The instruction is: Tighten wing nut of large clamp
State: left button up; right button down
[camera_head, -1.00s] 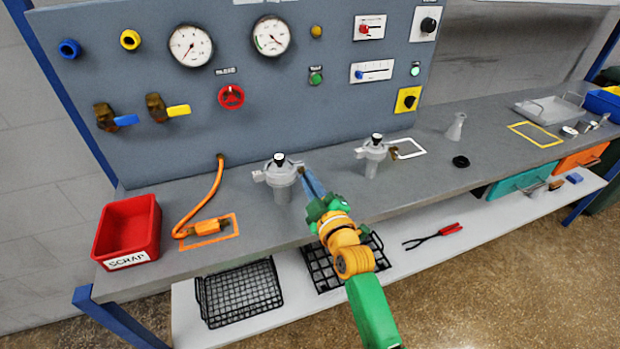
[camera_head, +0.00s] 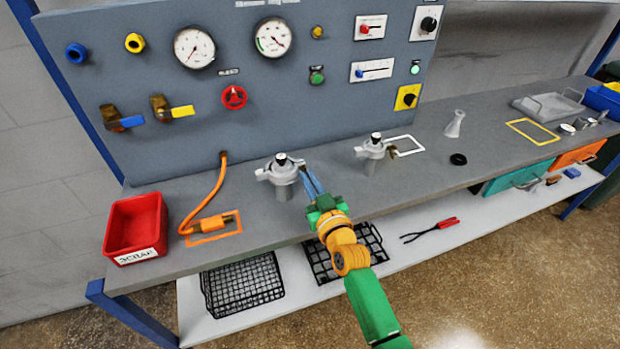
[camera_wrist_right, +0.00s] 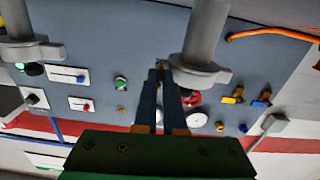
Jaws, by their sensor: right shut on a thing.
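The large clamp (camera_head: 275,174) is a light grey ring around a grey vertical fitting with a black top, standing upright on the bench. My right gripper (camera_head: 305,170) comes from the front right and reaches the clamp's right side. Its blue fingers are shut on the small brown wing nut, which they mostly hide in the head view. In the right wrist view, which is upside down, the fingertips (camera_wrist_right: 160,72) meet at the wing nut (camera_wrist_right: 159,65), beside the clamp (camera_wrist_right: 203,72). My left gripper is not in view.
A second, similar clamped fitting (camera_head: 372,152) stands to the right. A red scrap bin (camera_head: 136,228) and an orange hose (camera_head: 205,197) are to the left. A grey panel (camera_head: 215,125) with gauges and valves rises behind. Black baskets (camera_head: 242,286) lie on the lower shelf.

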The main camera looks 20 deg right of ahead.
jog(key=shift+m, duration=0.4)
jog(key=c, duration=1)
grip_release()
